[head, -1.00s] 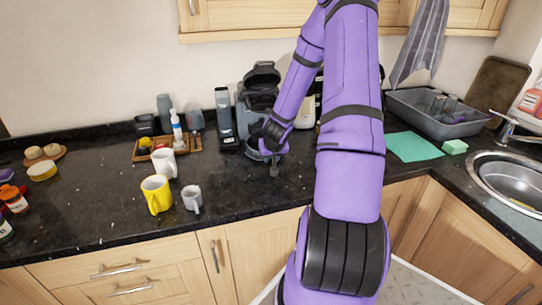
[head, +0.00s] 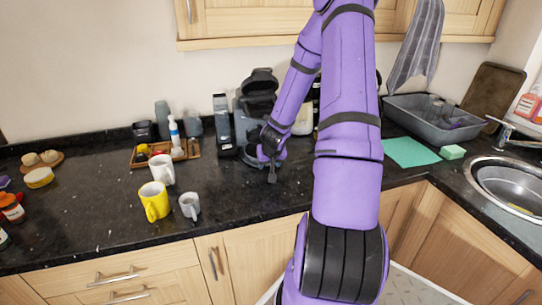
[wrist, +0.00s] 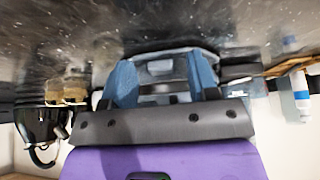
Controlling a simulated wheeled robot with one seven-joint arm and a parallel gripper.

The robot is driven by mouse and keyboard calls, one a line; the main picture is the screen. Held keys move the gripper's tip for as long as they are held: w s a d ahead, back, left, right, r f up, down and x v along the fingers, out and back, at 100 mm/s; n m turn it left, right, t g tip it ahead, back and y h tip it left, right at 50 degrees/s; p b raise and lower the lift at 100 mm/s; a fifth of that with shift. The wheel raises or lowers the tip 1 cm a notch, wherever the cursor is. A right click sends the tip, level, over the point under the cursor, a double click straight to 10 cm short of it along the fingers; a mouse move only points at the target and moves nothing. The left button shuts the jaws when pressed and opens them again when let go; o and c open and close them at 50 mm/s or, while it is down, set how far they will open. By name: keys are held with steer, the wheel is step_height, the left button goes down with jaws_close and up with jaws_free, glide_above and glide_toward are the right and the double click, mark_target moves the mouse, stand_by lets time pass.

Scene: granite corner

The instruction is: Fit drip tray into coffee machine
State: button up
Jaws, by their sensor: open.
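The coffee machine (head: 258,92) is dark, with its lid raised, and stands against the back wall. My gripper (head: 270,160) is low at its front, just above the counter, and partly hides its lower part. In the wrist view my gripper (wrist: 161,64) is open, its two blue fingers apart. A grey rounded piece (wrist: 172,70) shows between and beyond the fingers. It may be the drip tray or the machine's base; I cannot tell which, nor whether the fingers touch it.
A grey grinder-like device (head: 223,125) stands close left of the machine. A wooden tray (head: 140,160) with bottles, a white mug (head: 162,169), a yellow mug (head: 154,202) and a grey mug (head: 189,206) are further left. The front counter is mostly clear.

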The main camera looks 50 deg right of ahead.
steer(key=v, duration=1.1)
steer(key=s+a+r+n+t+y, duration=0.1)
steer(key=a+r+n, duration=0.1)
steer(key=a+r, duration=0.75)
steer(key=s+a+r+n+y, duration=0.1)
steer(key=a+r+n+y, duration=0.15)
steer(key=a+r, duration=0.7)
steer(key=s+a+r+n, duration=0.1)
steer(key=s+a+r, duration=0.2)
steer(key=s+a, duration=0.2)
steer(key=s+a+r+n, duration=0.1)
steer(key=s+a+r, duration=0.2)
steer(key=s, duration=0.7)
steer(key=shift+s+a+r+n, duration=0.35)
steer(key=shift+s+a, duration=0.05)
steer(key=shift+a, duration=0.75)
